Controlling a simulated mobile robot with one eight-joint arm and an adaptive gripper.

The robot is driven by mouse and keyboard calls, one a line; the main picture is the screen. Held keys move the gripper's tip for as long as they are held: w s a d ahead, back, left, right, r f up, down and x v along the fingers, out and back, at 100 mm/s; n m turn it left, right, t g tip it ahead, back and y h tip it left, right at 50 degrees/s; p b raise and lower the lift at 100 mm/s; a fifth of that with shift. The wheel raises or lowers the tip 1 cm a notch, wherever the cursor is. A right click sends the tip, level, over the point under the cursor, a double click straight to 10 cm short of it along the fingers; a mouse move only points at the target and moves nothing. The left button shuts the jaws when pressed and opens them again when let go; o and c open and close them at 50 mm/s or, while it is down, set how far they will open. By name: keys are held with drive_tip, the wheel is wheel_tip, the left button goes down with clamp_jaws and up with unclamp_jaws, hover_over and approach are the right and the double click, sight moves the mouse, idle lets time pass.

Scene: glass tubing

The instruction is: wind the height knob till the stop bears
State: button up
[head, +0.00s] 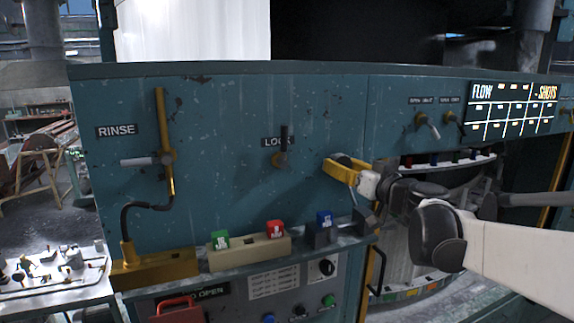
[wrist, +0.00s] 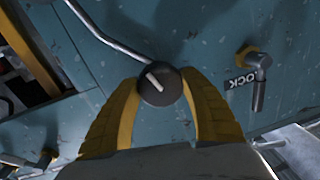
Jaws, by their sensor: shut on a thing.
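A round dark knob (wrist: 160,86) with a pale pointer line sits on the teal panel in the wrist view. My gripper (wrist: 160,78) is shut on it, one yellow finger on each side. In the head view my gripper (head: 340,163) reaches the panel from the right, and the knob (head: 343,158) shows partly between the yellow fingers. No label on this knob is readable. A bent metal rod (wrist: 110,38) runs from the upper left towards the knob in the wrist view; whether it touches the knob, or is the stop, I cannot tell.
The LOCK lever (head: 284,147) is left of my gripper, and the RINSE lever (head: 148,161) is further left. Small taps (head: 428,124) and a lit display (head: 515,107) are at right.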

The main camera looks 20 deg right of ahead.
drive_tip(key=shift+m, duration=0.4)
drive_tip(key=m+b, duration=0.1)
drive_tip(key=m, duration=0.2)
drive_tip(key=shift+m+b, duration=0.3)
drive_tip(key=shift+m+t+b, duration=0.3)
drive_tip(key=shift+m+b, duration=0.15)
drive_tip(key=shift+m, duration=1.25)
drive_tip(key=o, duration=1.2)
drive_tip(key=s+d, duration=0.1)
drive_tip(key=s, duration=1.1)
drive_tip(key=shift+f, duration=0.35)
